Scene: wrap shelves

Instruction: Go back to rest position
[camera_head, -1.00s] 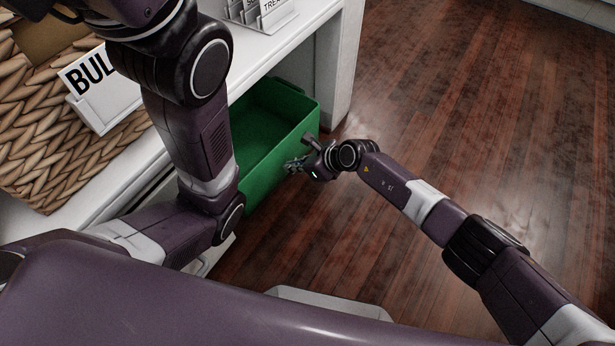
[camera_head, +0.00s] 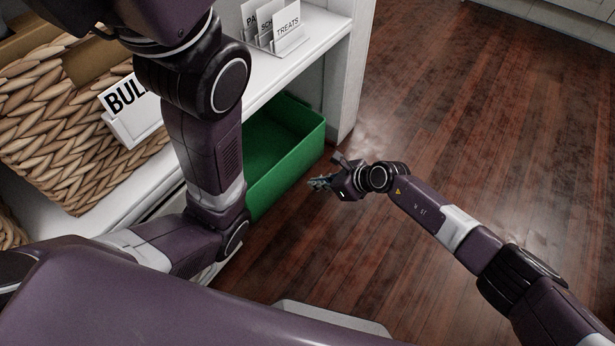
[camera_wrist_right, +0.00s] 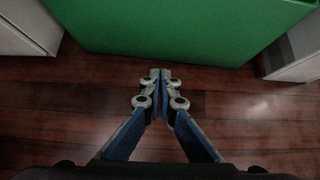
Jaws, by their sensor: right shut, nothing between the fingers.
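My right gripper (camera_head: 322,184) hangs over the wooden floor, just right of the green bin, and is apart from it. In the right wrist view the gripper (camera_wrist_right: 161,76) has its fingertips together with nothing between them. My left arm comes in from the left and crosses in front of the shelf; its gripper is not in view.
The green bin (camera_head: 285,160) sits under the white shelf (camera_head: 310,45), and its front shows in the right wrist view (camera_wrist_right: 185,30). A wicker basket (camera_head: 60,120) with a "BUL" label (camera_head: 130,105) and a card holder (camera_head: 278,38) stand on the shelf. The wooden floor (camera_head: 470,110) at right is clear.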

